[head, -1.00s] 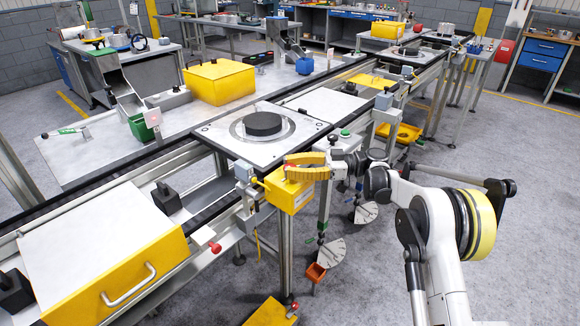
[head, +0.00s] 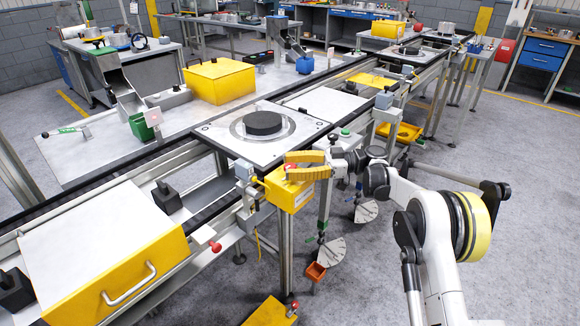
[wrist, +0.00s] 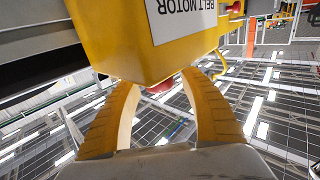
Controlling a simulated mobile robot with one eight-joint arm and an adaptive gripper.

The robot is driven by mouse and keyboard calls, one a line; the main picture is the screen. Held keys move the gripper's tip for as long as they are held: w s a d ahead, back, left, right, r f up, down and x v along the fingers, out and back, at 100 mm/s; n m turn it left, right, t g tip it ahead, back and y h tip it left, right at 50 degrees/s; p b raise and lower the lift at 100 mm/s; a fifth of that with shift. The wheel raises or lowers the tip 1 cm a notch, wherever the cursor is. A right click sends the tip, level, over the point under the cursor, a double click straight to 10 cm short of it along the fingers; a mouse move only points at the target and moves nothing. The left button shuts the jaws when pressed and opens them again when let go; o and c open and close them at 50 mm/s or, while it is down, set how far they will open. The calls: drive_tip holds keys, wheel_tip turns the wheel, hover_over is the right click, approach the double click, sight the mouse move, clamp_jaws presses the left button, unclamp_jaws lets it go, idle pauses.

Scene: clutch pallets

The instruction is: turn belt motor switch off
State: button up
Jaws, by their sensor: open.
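The belt motor switch box (head: 291,196) is yellow and sits at the near side of the conveyor in the head view. In the wrist view the box (wrist: 125,40) fills the upper middle, with its BELT MOTOR label (wrist: 182,16) upside down. My gripper (head: 287,165) is just above the box, its yellow fingers apart. In the wrist view the open fingers (wrist: 166,85) reach up to the box. A red part (wrist: 160,87) shows between them, partly hidden by the box; I cannot tell whether the fingers touch it.
A pallet with a black disc (head: 263,123) lies on the conveyor just behind the box. A grey bracketed device (head: 245,172) stands close to the box's left. A yellow cover with a handle (head: 120,275) is at near left. Floor at right is free.

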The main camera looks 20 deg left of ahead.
drive_tip(key=v, duration=1.2)
wheel_tip(320, 180, up, 8)
drive_tip(key=s+d+m+t+h, duration=0.2)
drive_tip(key=m+t+h, duration=0.15)
drive_tip(key=m, duration=0.35)
drive_tip(key=s+d+r+m+t+h, duration=0.35)
drive_tip(key=s+d+m+t, duration=0.2)
drive_tip(key=s+d, duration=0.2)
drive_tip(key=s+d+f+m+t+h, duration=0.1)
drive_tip(key=s+d+f+m+h, duration=0.1)
drive_tip(key=s+d, duration=0.4)
drive_tip(key=s+d+f+m+t+h, duration=0.2)
drive_tip(key=s+d, duration=0.5)
drive_tip(key=s, duration=0.4)
drive_tip(key=s+d+f+m+t+h, duration=0.2)
drive_tip(key=s+d+f+m+h, duration=0.2)
drive_tip(key=s+d+m+h, duration=0.1)
drive_tip(key=s+d+m, duration=0.1)
drive_tip(key=s+d, duration=0.1)
drive_tip(key=s, duration=0.1)
drive_tip(key=shift+s+d+h, duration=0.15)
drive_tip(key=shift+s+h, duration=0.15)
